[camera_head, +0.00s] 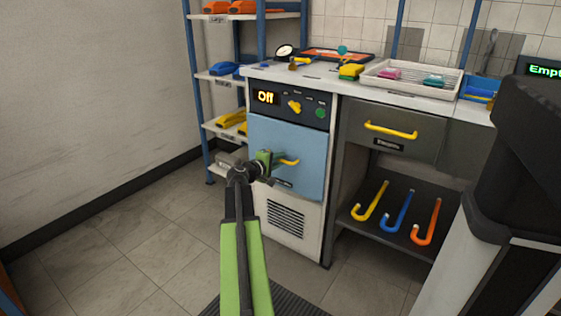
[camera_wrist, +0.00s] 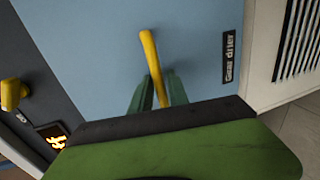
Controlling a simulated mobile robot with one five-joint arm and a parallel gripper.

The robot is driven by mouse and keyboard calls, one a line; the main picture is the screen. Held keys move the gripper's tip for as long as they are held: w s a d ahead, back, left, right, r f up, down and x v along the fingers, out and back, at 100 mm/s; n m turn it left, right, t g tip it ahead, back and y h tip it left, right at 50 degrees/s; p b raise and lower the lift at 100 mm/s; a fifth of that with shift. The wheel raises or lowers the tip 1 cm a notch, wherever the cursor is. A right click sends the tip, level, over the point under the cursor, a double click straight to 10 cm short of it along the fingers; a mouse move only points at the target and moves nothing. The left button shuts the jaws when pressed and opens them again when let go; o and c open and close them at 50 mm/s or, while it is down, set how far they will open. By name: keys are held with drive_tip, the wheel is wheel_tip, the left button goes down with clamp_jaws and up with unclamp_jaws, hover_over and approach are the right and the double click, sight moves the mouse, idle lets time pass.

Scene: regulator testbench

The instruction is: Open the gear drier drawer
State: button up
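The gear drier is a cabinet with a light blue drawer front (camera_head: 298,140), shut flush as far as I see. In the wrist view the blue front (camera_wrist: 90,50) fills the upper middle and carries a "Gear drier" label (camera_wrist: 229,57). Its yellow handle (camera_head: 289,162) shows only in part in the head view, beside my gripper (camera_head: 268,160). In the wrist view the handle (camera_wrist: 149,50) runs between the two green fingers of my gripper (camera_wrist: 157,85). One finger lies on each side, close to it. I cannot tell whether they press on it.
A dark control panel (camera_head: 315,102) above the drawer reads "Off" and has a yellow knob (camera_head: 294,106). A grey drawer (camera_head: 385,131) with a yellow handle is to the right, above a shelf with hooked tools (camera_head: 397,212). Shelving (camera_head: 196,90) stands left. Floor (camera_head: 120,240) at left is clear.

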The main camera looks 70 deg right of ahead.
clamp_jaws()
idle(0.7)
idle(0.7)
